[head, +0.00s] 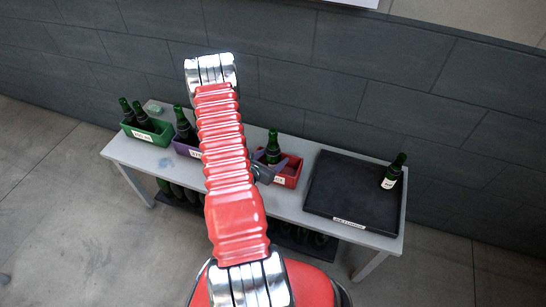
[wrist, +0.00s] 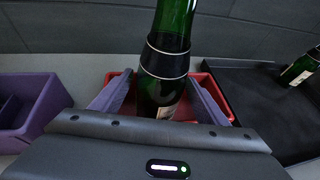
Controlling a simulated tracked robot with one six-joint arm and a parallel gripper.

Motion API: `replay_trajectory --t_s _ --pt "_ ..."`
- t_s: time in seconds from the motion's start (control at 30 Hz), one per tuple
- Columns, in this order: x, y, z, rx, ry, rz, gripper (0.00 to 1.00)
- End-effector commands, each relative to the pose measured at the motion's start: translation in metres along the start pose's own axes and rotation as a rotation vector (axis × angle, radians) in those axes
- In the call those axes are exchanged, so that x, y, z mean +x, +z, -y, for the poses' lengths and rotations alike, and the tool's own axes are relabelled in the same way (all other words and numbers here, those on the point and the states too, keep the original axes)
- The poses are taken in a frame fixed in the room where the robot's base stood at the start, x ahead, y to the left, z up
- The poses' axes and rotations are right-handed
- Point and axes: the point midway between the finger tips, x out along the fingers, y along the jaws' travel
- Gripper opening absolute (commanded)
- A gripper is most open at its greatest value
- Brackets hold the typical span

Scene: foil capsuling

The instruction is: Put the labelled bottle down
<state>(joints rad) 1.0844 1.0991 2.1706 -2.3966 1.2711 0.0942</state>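A dark green bottle (wrist: 172,25) with a black band stands in the red bin (head: 291,181), between the fingers of my gripper (head: 273,168). In the wrist view the two grey-purple fingers of my gripper (wrist: 161,92) lie on either side of it, spread apart and looking open. Close contact at the fingertips is hard to judge. A pale patch shows low on this bottle; its base is hidden by the gripper body. Another green bottle with a white label (head: 389,183) stands upright on the black mat (head: 340,195), away from my gripper; it also shows at the right in the wrist view (wrist: 300,70).
A green bin (head: 150,136) with two bottles stands at the table's left end. A purple bin (wrist: 40,115) with a bottle (head: 184,122) stands left of the red one. Most of the black mat is clear. A dark wall runs behind the table, and bottles lie on a lower shelf.

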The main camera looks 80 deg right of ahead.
Motion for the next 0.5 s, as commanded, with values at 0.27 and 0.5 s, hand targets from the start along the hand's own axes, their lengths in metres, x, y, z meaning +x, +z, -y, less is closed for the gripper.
replay_trajectory --t_s 0.27,0.5 --pt "0.000 0.000 0.000 0.000 0.000 0.000 0.71" --pt "-0.012 0.002 -0.001 -0.001 0.002 -0.001 0.71"
